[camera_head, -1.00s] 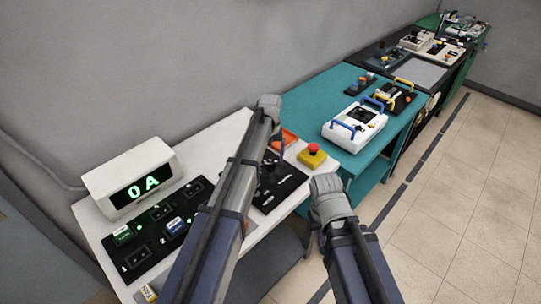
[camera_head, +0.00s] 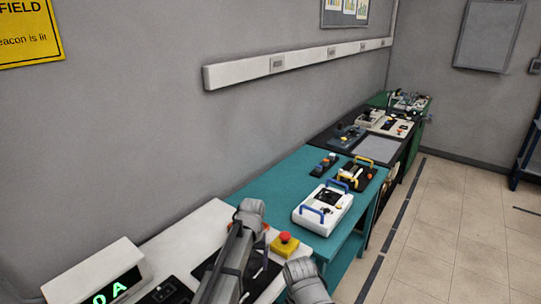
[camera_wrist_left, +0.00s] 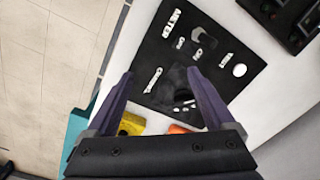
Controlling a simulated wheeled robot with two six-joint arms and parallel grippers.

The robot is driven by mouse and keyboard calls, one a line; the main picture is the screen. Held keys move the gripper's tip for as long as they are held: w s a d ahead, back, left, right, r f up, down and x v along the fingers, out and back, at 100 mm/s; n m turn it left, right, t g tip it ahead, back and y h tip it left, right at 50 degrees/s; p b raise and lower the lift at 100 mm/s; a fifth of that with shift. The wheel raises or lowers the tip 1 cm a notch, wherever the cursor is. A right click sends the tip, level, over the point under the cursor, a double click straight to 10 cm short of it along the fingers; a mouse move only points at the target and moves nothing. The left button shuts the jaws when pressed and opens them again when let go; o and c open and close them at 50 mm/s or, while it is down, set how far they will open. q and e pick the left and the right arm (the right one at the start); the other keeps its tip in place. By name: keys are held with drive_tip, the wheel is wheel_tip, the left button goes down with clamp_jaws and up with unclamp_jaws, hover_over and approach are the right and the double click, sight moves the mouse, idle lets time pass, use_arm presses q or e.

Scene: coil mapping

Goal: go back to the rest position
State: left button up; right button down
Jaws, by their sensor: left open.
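My left gripper (camera_wrist_left: 162,88) is open and empty in the wrist view, its two dark purple fingers spread above a black control panel (camera_wrist_left: 205,55).
A white display box (camera_head: 92,277) with green characters stands at lower left. A yellow box with a red button (camera_head: 288,243) sits at the white bench's right end. A teal table (camera_head: 283,182) holds a white device with blue handles (camera_head: 323,208). Open floor (camera_head: 435,255) lies right.

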use_arm(q)
drive_tip(key=s+d+m, duration=0.2)
drive_tip(key=s, duration=0.8)
drive_tip(key=s+d+m, duration=0.1)
drive_tip(key=s+m, duration=0.1)
drive_tip(key=s, duration=0.9)
drive_tip(key=shift+d+y, duration=0.4)
drive_tip(key=shift+r, duration=0.1)
